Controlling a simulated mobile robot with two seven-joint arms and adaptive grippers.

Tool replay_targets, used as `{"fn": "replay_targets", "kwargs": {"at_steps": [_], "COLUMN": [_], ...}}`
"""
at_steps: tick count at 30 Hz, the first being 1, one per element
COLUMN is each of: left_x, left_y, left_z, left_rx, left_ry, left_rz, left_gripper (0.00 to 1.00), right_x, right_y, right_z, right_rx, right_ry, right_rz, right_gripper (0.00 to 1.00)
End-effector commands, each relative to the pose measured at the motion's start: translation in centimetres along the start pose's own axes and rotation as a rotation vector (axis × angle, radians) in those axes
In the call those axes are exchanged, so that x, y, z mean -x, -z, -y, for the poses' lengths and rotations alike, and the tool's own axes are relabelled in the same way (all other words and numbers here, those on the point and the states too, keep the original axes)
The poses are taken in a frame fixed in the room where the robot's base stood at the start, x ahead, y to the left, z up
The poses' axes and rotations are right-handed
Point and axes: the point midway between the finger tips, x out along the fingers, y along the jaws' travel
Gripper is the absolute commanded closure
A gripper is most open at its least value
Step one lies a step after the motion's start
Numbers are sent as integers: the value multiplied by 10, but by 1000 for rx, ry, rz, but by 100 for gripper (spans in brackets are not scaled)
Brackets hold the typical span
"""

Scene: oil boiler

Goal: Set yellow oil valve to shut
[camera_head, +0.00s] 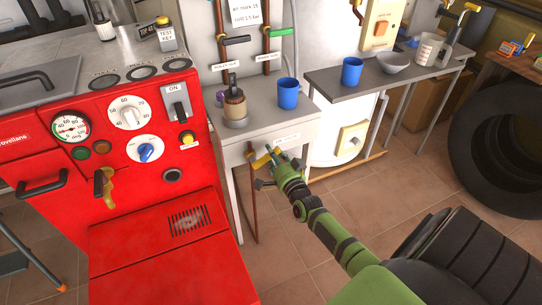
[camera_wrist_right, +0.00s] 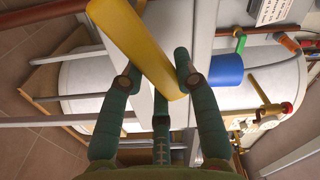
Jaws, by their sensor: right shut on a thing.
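The yellow oil valve (camera_head: 261,160) sits on the brown pipe below the front edge of the grey side table. Its handle points out to the side, across the upright pipe. My right gripper (camera_head: 277,157) is at this handle, its green fingers partly covering it. In the right wrist view the yellow handle (camera_wrist_right: 140,45) runs diagonally between the fingers of my right gripper (camera_wrist_right: 157,82), which are shut on it. The valve's body is hidden in the wrist view. My left gripper is not in view.
The red boiler (camera_head: 60,190) with dials stands at the left. The grey side table (camera_head: 265,128) above the valve holds a blue cup (camera_head: 288,94) and an oil can (camera_head: 235,103). A tire (camera_head: 505,150) stands at the right. Tiled floor is open in front.

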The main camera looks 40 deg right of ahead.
Motion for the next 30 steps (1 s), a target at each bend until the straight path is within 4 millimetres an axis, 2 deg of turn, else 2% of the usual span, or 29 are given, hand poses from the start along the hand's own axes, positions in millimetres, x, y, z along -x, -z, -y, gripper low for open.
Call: {"fn": "replay_targets", "kwargs": {"at_steps": [3, 9, 18, 30], "left_x": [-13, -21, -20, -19], "left_y": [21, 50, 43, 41], "left_z": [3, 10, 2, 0], "left_rx": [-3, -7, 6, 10], "left_ry": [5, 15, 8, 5], "left_rz": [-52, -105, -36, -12], "left_gripper": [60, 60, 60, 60], "right_x": [0, 0, 0, 0], "right_y": [-2, -4, -7, -8], "right_z": [-10, -18, -25, -26], "right_rx": [-105, -261, -409, -462], "right_ry": [2, 2, 3, 2], "right_rz": [-1, -1, -1, -1], "right_gripper": [100, 100, 100, 100]}}
